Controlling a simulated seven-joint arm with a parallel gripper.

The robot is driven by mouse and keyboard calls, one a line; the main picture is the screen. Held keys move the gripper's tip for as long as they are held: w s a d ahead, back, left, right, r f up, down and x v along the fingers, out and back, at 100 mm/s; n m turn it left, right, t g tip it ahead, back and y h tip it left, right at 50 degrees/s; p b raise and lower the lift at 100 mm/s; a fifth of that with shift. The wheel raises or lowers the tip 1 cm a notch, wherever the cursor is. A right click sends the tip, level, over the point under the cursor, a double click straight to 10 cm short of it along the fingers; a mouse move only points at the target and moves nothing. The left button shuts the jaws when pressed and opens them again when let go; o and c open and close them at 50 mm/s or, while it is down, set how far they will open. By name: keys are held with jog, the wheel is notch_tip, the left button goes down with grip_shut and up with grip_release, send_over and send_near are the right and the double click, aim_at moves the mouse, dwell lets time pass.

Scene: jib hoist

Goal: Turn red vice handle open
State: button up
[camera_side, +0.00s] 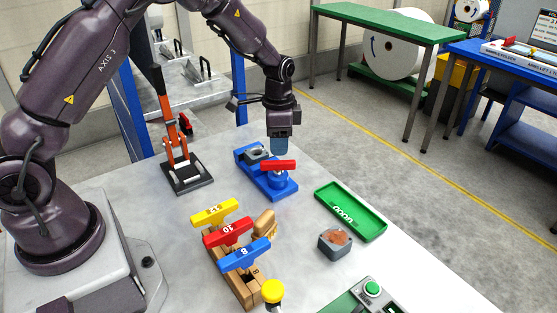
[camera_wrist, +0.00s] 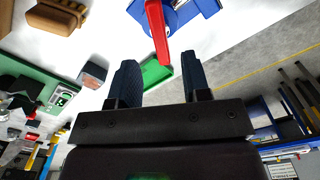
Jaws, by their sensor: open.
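The blue vice (camera_side: 282,190) stands on the grey table with its red handle (camera_side: 279,165) on top, lying roughly crosswise in the side view. A grey block (camera_side: 257,154) sits at the vice's far end. My gripper (camera_side: 279,147) points down just above the red handle. In the wrist view, my gripper (camera_wrist: 159,60) is open with its two dark fingers apart. The red handle (camera_wrist: 156,30) reaches from the blue vice (camera_wrist: 190,14) so that its end appears between the fingertips. I cannot tell whether a finger touches it.
A green tray (camera_side: 362,222) and a grey block with a brown top (camera_side: 335,243) lie right of the vice. A wooden rack (camera_side: 236,281) holds yellow, red and blue T-handles in front. An orange toggle clamp (camera_side: 177,150) stands left. A green-button box (camera_side: 372,290) is at the front.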

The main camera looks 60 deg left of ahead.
aim_at(278, 161)
notch_tip(278, 161, down, 6)
jog(key=shift+r, duration=0.1)
jog(key=c, duration=0.7)
